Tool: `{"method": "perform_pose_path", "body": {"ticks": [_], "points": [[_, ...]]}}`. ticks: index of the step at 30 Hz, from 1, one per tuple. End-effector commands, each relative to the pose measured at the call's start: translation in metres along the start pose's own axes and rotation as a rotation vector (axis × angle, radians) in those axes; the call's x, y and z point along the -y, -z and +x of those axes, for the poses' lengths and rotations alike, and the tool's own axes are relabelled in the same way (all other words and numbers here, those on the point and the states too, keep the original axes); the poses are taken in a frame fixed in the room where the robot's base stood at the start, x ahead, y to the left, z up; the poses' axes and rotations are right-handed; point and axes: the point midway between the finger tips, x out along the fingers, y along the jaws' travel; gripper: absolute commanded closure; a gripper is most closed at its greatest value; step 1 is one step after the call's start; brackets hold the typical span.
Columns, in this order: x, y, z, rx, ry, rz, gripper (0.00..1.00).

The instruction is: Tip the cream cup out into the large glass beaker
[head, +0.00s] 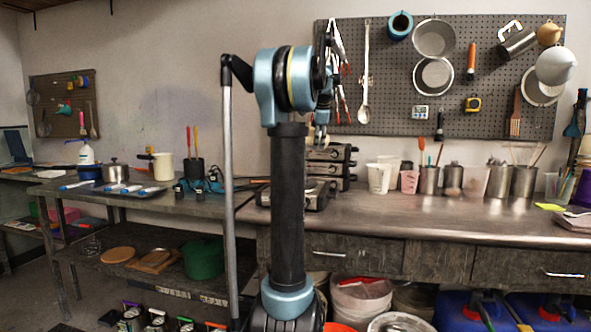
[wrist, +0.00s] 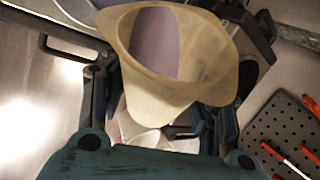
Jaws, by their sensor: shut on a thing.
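The cream cup (wrist: 190,85) fills the upper middle of the wrist view, its wide mouth facing the camera. A smooth lilac patch shows inside it; I cannot tell whether this is contents. My gripper (wrist: 163,112) is shut on the cup, with a dark finger on each side. I cannot pick out the large glass beaker for certain in either view. A pale, whitish shape (wrist: 146,138) shows partly below the cup in the wrist view; what it is cannot be told.
Stacked hot plates (head: 328,160) stand on the bench behind my arm. White cups (head: 379,178), a pink cup (head: 409,181) and metal pots (head: 498,181) line the back. A pegboard (head: 455,75) hangs above. The bench front (head: 440,218) is clear.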

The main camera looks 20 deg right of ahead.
Motion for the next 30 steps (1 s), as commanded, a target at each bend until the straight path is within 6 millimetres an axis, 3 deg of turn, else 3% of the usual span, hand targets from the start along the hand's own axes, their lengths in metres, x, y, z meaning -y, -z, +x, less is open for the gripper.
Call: {"method": "perform_pose_path", "body": {"ticks": [30], "points": [[0.0041, -0.0064, -0.0102, -0.077, 0.017, -0.041, 0.75]]}}
